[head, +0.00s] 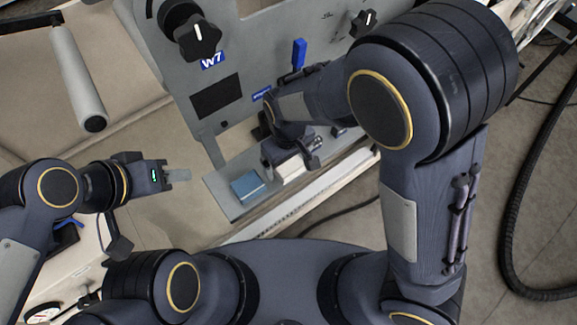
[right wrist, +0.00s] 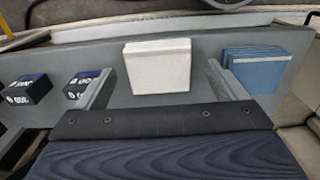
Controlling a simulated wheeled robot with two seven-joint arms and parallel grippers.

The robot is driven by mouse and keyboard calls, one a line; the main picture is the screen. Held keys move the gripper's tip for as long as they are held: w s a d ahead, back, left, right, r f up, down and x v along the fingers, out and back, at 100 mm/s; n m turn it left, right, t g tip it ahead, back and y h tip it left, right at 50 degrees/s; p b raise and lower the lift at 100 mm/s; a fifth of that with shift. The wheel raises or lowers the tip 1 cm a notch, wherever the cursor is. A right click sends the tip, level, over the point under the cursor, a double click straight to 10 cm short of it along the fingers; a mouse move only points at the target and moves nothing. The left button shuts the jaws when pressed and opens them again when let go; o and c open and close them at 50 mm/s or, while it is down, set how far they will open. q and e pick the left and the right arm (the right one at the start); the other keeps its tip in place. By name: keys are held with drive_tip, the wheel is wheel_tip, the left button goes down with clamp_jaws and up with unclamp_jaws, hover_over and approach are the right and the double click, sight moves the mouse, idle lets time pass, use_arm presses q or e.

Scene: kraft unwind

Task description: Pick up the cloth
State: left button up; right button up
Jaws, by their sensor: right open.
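A white, flat, squared pad (right wrist: 158,65) lies on a grey shelf (right wrist: 205,45) in the right wrist view. A blue layered stack (right wrist: 255,70) lies to its right; I cannot tell for sure which of the two is the cloth. In the head view the white pad (head: 291,169) is partly hidden by my right gripper (head: 295,153), and the blue stack (head: 247,187) lies nearer the shelf's left end. My right gripper (right wrist: 160,88) is open, its fingers on either side of the white pad, with gaps. My left gripper (head: 178,175) is away to the left, holding nothing visible.
Two small black and blue boxes (right wrist: 28,90) (right wrist: 85,87) sit left of the white pad in the wrist view. A grey upright panel with knobs (head: 198,38) and a dark screen (head: 217,95) stands behind the shelf. A white roller (head: 80,80) is at the upper left.

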drive_tip(key=shift+f, duration=0.45)
drive_tip(key=shift+c, duration=0.3)
drive_tip(key=shift+r, duration=0.1)
drive_tip(key=c, duration=1.1)
